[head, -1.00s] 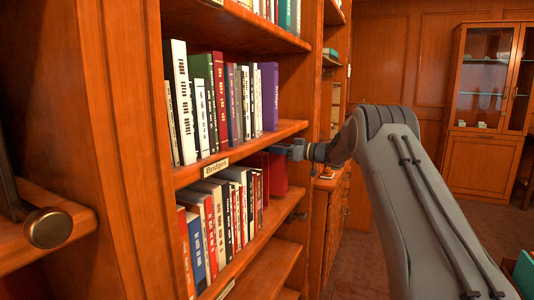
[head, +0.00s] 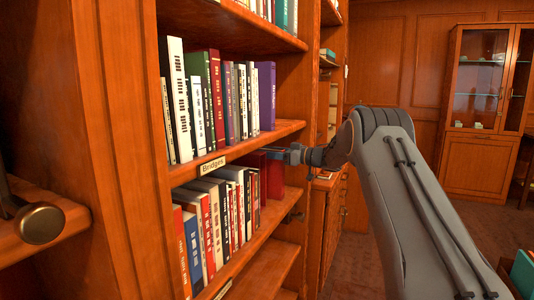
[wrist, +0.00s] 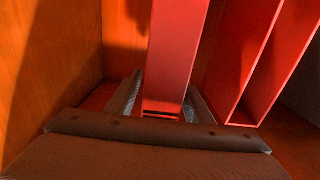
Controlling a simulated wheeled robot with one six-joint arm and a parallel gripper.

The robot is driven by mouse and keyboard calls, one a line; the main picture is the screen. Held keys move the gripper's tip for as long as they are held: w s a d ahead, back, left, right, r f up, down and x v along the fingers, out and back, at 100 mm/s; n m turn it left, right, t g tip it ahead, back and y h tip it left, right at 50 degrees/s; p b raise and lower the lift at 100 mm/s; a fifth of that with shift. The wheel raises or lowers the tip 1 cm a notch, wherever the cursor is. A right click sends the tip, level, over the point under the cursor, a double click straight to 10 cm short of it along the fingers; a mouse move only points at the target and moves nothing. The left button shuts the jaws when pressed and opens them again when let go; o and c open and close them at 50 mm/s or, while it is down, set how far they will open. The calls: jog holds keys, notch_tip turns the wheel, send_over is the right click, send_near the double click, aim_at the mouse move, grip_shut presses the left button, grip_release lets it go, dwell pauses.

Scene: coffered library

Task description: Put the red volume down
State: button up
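The red volume (wrist: 176,50) stands upright in the middle of the wrist view, its narrow side toward me. My gripper (wrist: 163,102) has one grey finger on each side of it, both close against it, and appears shut on it. In the head view my gripper (head: 276,154) is at the right end of the lower shelf, just under the "Bridges" shelf board. Red covers (head: 276,180) show below it; which of them is the held volume is hard to tell.
Other red books (wrist: 262,60) lean to the right of the held volume. A wooden side panel (wrist: 45,60) is on the left, with free room between. The shelf board with the Bridges label (head: 212,165) runs just above. A glass cabinet (head: 485,90) stands far off.

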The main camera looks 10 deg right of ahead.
jog(key=shift+s+d+r, duration=0.1)
jog(key=shift+d+r, duration=0.05)
jog(key=shift+d, duration=0.1)
jog(key=v, duration=1.1)
jog(key=shift+s+d, duration=0.15)
jog(key=shift+d, duration=0.05)
jog(key=shift+d, duration=0.1)
